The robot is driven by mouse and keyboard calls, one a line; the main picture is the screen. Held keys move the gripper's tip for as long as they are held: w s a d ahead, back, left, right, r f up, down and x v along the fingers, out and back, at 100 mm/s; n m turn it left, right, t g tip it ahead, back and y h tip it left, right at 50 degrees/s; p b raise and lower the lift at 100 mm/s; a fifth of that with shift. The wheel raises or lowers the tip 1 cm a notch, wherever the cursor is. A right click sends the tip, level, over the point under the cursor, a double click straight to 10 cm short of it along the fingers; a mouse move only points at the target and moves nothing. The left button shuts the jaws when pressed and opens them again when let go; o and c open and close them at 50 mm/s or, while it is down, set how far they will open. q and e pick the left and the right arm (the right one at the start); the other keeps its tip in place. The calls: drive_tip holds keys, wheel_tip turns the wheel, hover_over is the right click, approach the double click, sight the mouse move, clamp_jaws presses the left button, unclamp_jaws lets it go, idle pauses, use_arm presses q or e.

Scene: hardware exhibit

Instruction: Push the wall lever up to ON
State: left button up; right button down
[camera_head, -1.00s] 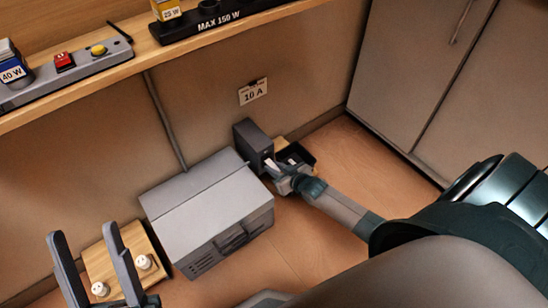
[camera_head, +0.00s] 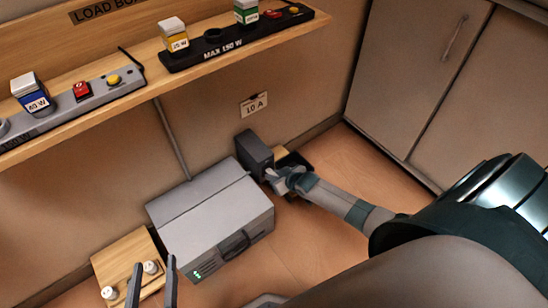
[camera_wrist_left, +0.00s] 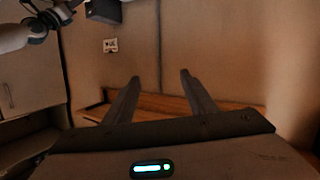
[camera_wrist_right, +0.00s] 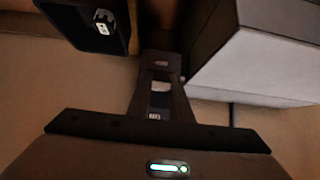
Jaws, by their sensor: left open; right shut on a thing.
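The wall lever's dark switch box (camera_head: 253,150) is on the wall above and behind a grey metal case (camera_head: 215,228). My right gripper (camera_head: 271,176) is at the front of the switch box, shut on a small part that I take to be the lever. In the right wrist view its fingers (camera_wrist_right: 158,88) are close together, with a pale piece between them. The lever is mostly hidden, so I cannot tell its angle. Green lights (camera_head: 197,274) glow on the grey case. My left gripper (camera_head: 154,262) is open and empty, in front of a wooden board with white knobs (camera_head: 150,267).
A shelf (camera_head: 70,122) above holds a grey strip with a red switch (camera_head: 82,91) and a black "MAX 150 W" strip (camera_head: 225,46). Grey cabinets (camera_head: 410,80) stand at right.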

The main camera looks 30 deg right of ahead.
drive_tip(key=r+g+p, duration=0.1)
drive_tip(key=p, duration=0.1)
drive_tip(key=shift+w+g+p, duration=0.15)
drive_tip(key=shift+g+p, duration=0.15)
drive_tip(key=shift+p, duration=0.1)
drive_tip(key=shift+w+r+g+p, duration=0.1)
drive_tip(key=shift+r+g+p, duration=0.15)
drive_tip(key=shift+g+p, duration=0.6)
use_arm(q)
drive_tip(key=s+a+f+g+y+p, duration=0.1)
drive_tip(key=s+a+f+g+y, duration=0.2)
drive_tip(key=s+a+f+g, duration=0.4)
drive_tip(key=shift+s+f+g, duration=0.2)
drive_tip(key=shift+f+g, duration=0.3)
drive_tip(key=shift+f, duration=0.6)
drive_tip(key=shift+a, duration=0.1)
use_arm(e)
drive_tip(key=shift+g, duration=0.25)
drive_tip(key=c, duration=1.6)
unclamp_jaws()
drive_tip(key=shift+r, duration=0.1)
